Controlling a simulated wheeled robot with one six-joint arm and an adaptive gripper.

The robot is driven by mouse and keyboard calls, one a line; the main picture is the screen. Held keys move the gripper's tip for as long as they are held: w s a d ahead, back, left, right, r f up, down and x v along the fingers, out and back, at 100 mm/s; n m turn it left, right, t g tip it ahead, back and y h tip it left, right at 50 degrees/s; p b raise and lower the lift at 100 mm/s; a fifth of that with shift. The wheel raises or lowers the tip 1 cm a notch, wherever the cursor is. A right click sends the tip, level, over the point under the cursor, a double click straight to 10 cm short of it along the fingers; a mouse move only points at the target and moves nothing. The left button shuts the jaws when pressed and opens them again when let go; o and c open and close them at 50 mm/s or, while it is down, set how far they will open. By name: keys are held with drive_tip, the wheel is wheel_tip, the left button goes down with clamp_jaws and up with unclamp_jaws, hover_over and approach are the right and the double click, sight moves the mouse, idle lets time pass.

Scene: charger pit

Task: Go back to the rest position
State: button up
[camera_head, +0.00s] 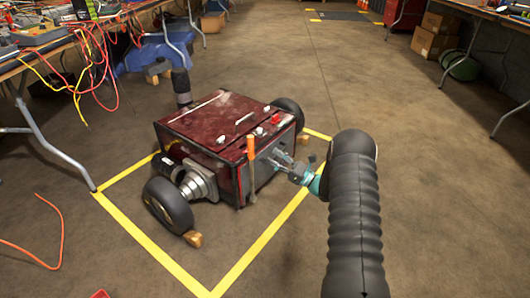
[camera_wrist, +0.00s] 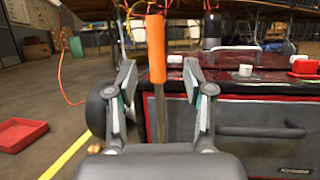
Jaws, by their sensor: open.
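A dark red wheeled box robot (camera_head: 215,120) stands inside a yellow floor square; its side with a dark handle (camera_wrist: 262,131) shows in the wrist view. A screwdriver with an orange handle (camera_head: 251,147) stands upright at the box's near corner, handle up. It also shows in the wrist view (camera_wrist: 156,48), lined up with the gap between my fingers. My gripper (camera_head: 281,160) is open and empty, just right of the screwdriver, in front of the box's side. The wrist view shows both fingers (camera_wrist: 159,75) spread apart, with the screwdriver seemingly beyond them.
A cable-strewn workbench (camera_head: 62,40) stands at left, its legs close to the square. A red tray (camera_wrist: 20,134) lies on the floor. An orange cable (camera_head: 40,240) lies at lower left. Cardboard boxes (camera_head: 435,35) sit under the right bench.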

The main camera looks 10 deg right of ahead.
drive_tip(key=shift+s+d+f, duration=0.2)
drive_tip(key=shift+s+d, duration=0.15)
drive_tip(key=shift+d, duration=0.1)
